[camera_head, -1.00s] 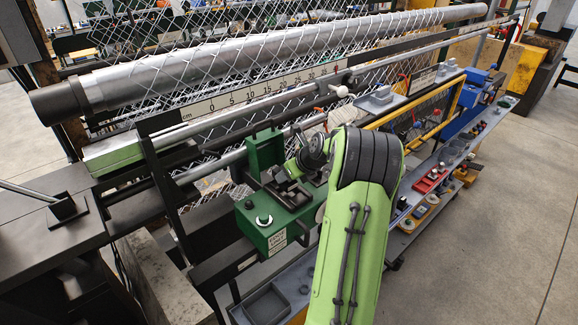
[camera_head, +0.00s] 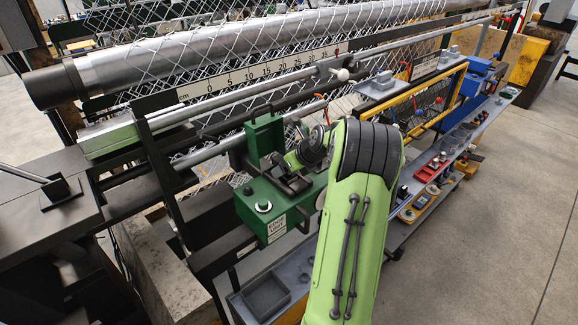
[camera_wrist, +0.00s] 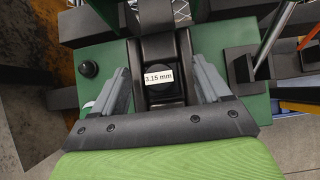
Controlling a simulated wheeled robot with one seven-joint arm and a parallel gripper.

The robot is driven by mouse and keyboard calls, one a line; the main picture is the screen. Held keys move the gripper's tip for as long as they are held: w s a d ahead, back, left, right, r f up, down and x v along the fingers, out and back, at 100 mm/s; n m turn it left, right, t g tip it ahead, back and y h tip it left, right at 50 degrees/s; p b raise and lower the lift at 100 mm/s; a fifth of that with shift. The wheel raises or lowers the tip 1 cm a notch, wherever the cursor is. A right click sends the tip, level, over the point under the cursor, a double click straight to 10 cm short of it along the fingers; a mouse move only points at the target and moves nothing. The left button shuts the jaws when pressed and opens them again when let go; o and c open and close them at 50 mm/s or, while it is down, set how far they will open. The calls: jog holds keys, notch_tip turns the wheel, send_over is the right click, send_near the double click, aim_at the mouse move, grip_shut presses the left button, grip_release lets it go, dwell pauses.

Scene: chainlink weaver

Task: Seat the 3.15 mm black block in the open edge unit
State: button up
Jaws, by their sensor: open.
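The black block (camera_wrist: 165,92) shows in the wrist view with a white label reading "3.15 mm". It lies in a dark channel of the green edge unit (camera_wrist: 103,68), between my fingers. My gripper (camera_wrist: 162,85) is open, with one grey finger on each side of the block and a gap to it. I cannot tell how deep the block sits in the channel. In the head view the green edge unit (camera_head: 258,205) stands at the machine's front, and my gripper (camera_head: 290,180) is over its top, with the block hidden there.
A wire mesh hangs over a large steel roller (camera_head: 200,55) behind the unit. A scale rail (camera_head: 250,80) runs along it. A grey shelf (camera_head: 440,165) with several tools lies to the right. A small tray (camera_head: 265,295) is below the unit. Floor at right is clear.

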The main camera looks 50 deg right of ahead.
jog(key=v, duration=1.5)
jog(key=shift+s+r+p, duration=0.25)
jog(key=shift+r+p, duration=0.05)
jog(key=shift+p, duration=0.05)
